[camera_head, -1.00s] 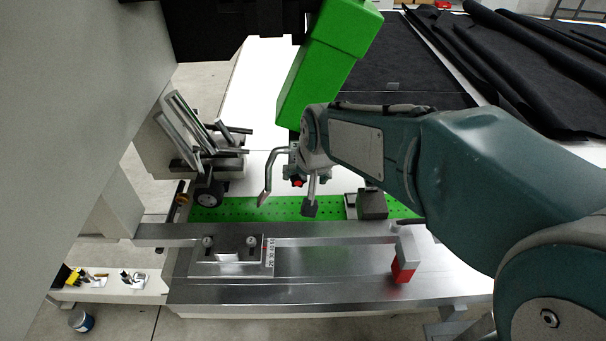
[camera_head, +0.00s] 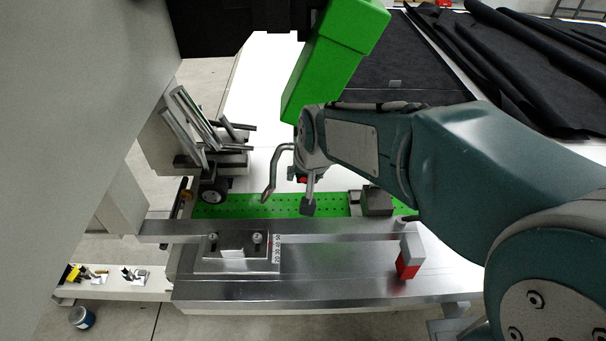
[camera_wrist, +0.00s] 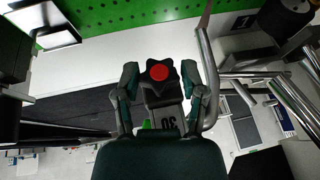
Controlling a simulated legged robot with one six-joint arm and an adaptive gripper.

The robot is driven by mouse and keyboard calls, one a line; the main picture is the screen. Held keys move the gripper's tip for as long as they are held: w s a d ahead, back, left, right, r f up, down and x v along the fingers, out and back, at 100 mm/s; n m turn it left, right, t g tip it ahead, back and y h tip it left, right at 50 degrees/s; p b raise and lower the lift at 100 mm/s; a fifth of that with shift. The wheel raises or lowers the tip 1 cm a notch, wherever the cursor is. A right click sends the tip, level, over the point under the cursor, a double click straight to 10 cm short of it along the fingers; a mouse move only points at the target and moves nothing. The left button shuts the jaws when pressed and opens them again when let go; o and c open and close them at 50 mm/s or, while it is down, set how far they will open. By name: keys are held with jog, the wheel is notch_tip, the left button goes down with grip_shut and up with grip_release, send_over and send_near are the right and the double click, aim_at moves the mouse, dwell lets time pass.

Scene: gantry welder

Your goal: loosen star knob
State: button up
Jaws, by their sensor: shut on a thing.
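The star knob (camera_wrist: 158,74) is dark with a red round centre and sits in the middle of the wrist view. My gripper (camera_wrist: 160,82) has one finger on each side of the knob and is shut on it. Below the knob is a grey block with a scale marked 30. In the head view, a small red spot of the knob (camera_head: 303,180) shows beneath the end of my arm, which hides most of it. A curved metal handle (camera_head: 276,170) is just left of my gripper; it also runs along the right side in the wrist view (camera_wrist: 207,80).
A perforated green strip (camera_head: 250,206) lies under the gripper. A metal rail (camera_head: 340,262) with a scale block (camera_head: 241,252) and a red-tipped stop (camera_head: 407,265) runs in front. A large green box (camera_head: 335,60) hangs just above. Metal brackets (camera_head: 205,130) stand at left.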

jog(key=shift+a+r+h, duration=0.1)
jog(key=shift+h, duration=0.2)
dwell(0.4)
jog(key=n+h, duration=0.1)
jog(key=h, duration=0.2)
jog(key=shift+w+a, duration=0.1)
jog(key=shift+a, duration=0.1)
jog(key=h, duration=0.4)
jog(key=shift+a+n+h, duration=0.1)
jog(key=shift+n+h, duration=0.2)
jog(key=shift+n, duration=0.1)
jog(key=h, duration=0.2)
jog(key=n+h, duration=0.1)
jog(key=h, duration=0.1)
jog(key=shift+f, duration=0.25)
jog(key=n+t+h, duration=0.1)
jog(key=h, duration=0.3)
jog(key=shift+f+h, duration=0.1)
jog(key=shift+h, duration=0.2)
jog(key=shift+n, duration=0.3)
jog(key=o, duration=1.2)
jog(key=shift+a+f, duration=0.1)
jog(key=shift+c, duration=0.2)
jog(key=shift+a, duration=0.1)
